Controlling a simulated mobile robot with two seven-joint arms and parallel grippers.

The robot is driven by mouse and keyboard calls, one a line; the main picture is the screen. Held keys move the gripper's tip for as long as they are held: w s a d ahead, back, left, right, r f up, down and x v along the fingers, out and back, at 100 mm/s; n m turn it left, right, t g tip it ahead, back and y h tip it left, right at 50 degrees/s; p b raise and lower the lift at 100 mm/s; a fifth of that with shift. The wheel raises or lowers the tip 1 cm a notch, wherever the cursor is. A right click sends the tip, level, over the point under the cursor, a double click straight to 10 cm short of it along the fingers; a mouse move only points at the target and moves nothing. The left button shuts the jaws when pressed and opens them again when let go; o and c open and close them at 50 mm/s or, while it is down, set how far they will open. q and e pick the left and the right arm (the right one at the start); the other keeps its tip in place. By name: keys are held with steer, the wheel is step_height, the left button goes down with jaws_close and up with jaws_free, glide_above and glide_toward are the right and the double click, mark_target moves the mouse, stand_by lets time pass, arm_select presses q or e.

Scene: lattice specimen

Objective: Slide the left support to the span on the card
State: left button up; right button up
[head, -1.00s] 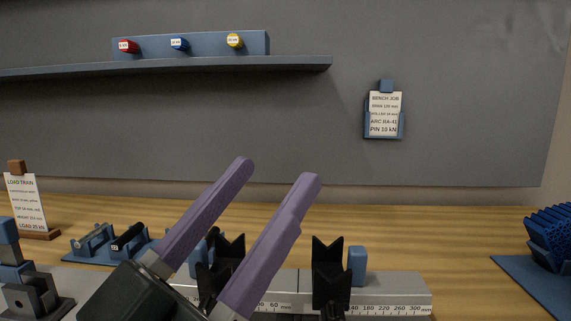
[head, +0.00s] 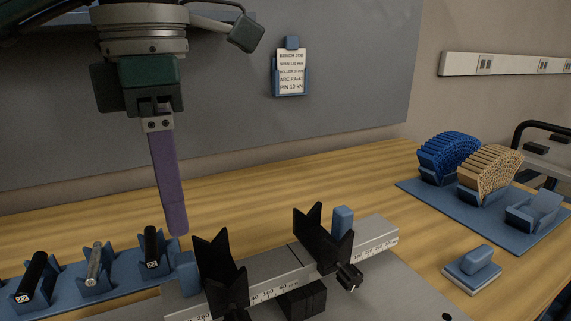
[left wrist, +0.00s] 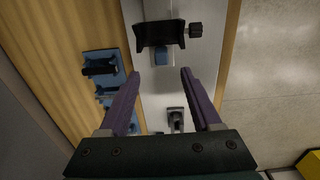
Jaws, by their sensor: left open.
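The left support (head: 220,272) is a black V-notched block on the scale rail (head: 272,268), with a blue tab (head: 182,274) at its left side. The right support (head: 322,240) stands farther along the rail, with its own blue tab (head: 343,221). My left gripper (head: 177,230) points down just above the left support's blue tab. In the left wrist view its purple fingers (left wrist: 160,73) are apart and empty, and the blue tab (left wrist: 160,57) and black support (left wrist: 160,33) lie just beyond the tips. The card (head: 291,73) hangs on the wall panel; its span number is too small to read surely.
A blue rack with several rollers (head: 96,270) lies left of the rail, close to my left gripper. Blue and tan lattice pieces (head: 490,172) stand on a blue mat (head: 446,202) at the right. A blue block on a pad (head: 473,264) sits nearer. The wood behind the rail is clear.

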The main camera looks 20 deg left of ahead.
mark_target(187, 257)
arm_select(q)
step_height(187, 257, down, 9)
steer(key=shift+d+r, duration=0.1)
steer(key=shift+d, duration=0.05)
steer(key=shift+c, duration=0.3)
jaws_close()
stand_by(0.3)
stand_by(0.4)
